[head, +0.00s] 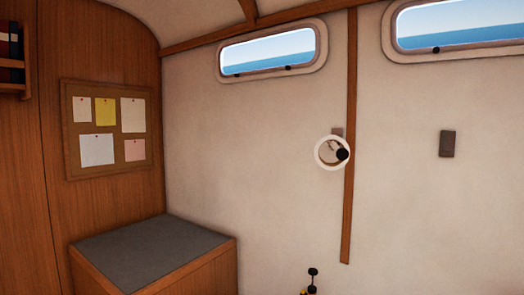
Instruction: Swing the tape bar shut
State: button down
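A white ring (320,163) is on the pale wall, beside the wooden strip. A small brownish piece shows inside it and a black knob (342,154) is at its right side. This may be the tape and its bar, but it is too small to tell how the bar stands. No other tape bar can be made out. My gripper is not in view.
A small black knob on a stem (313,273), with yellow and black parts below, is cut off by the bottom edge. A grey-topped wooden cabinet (150,250) stands at lower left. A pinboard (105,115) hangs above it. A dark plate (447,144) is on the right wall.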

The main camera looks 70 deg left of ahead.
aim_at(342, 154)
jog(key=u, duration=1.35)
